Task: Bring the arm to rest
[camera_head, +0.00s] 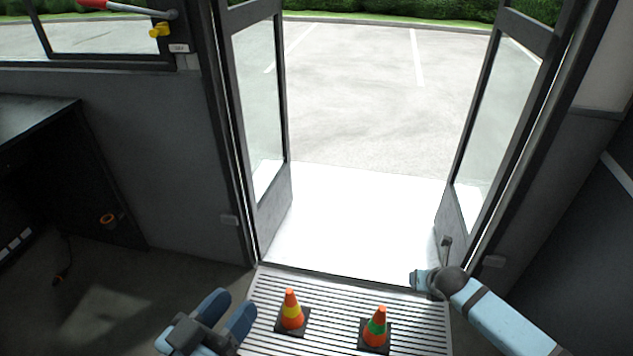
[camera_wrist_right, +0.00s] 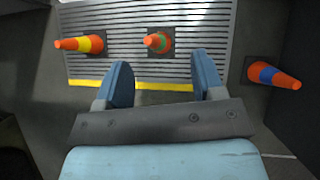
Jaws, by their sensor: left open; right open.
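My left gripper (camera_head: 226,312) is open and empty at the bottom of the head view, left of the cones. My right arm comes in from the lower right, its end near the doorway. In the right wrist view my right gripper (camera_wrist_right: 163,82) is open, with nothing between its fingers.
On the ribbed step stand an orange cone with a yellow band (camera_head: 291,311) and one with a green band (camera_head: 377,327). A blue-banded cone (camera_wrist_right: 272,74) stands right of the step. The double doors (camera_head: 258,130) are open onto bright paving.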

